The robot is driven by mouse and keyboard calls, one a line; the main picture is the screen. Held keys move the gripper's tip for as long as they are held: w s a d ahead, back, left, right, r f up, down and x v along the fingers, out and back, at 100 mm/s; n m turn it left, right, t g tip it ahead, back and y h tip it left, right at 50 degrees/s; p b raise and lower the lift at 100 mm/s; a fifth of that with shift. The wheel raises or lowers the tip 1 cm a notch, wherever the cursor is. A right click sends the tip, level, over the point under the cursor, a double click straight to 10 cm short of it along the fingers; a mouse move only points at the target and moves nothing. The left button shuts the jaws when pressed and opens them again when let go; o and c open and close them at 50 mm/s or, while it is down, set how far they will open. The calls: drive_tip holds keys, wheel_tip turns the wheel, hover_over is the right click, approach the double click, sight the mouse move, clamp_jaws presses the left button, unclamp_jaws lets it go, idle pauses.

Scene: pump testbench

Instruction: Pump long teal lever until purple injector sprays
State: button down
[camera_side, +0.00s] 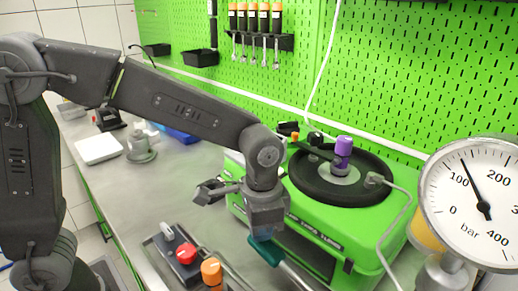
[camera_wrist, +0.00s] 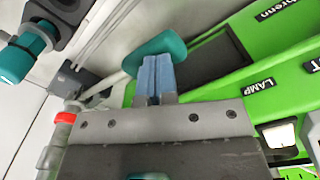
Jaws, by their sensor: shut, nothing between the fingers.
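The purple injector (camera_side: 343,150) stands upright in the middle of the black round dish on the green testbench. No spray shows at it in the side view. The teal lever grip (camera_side: 268,252) lies just below my gripper (camera_side: 262,236), in front of the bench. In the wrist view the teal grip (camera_wrist: 166,45) lies across the tips of my two blue-grey fingers. My gripper (camera_wrist: 156,68) is shut, with its fingers side by side and nothing between them. The fingertips are at the grip; whether they touch it I cannot tell.
The gauge (camera_side: 470,200) at right has its needle between 100 and 200, nearer 100. A metal pipe (camera_side: 405,215) runs from dish to gauge. A second teal part (camera_wrist: 16,62) shows at left.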

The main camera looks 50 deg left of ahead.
drive_tip(key=shift+d+r, duration=0.2)
drive_tip(key=shift+r, duration=1.3)
drive_tip(key=shift+a+f, duration=0.25)
drive_tip(key=shift+f, duration=1.5)
drive_tip(key=shift+a+f, duration=0.2)
drive_tip(key=shift+f, duration=1.5)
drive_tip(key=shift+d+r, duration=0.25)
drive_tip(key=shift+r, duration=1.5)
drive_tip(key=shift+d+r, duration=0.2)
drive_tip(key=shift+r, duration=1.65)
drive_tip(key=shift+r, duration=2.9)
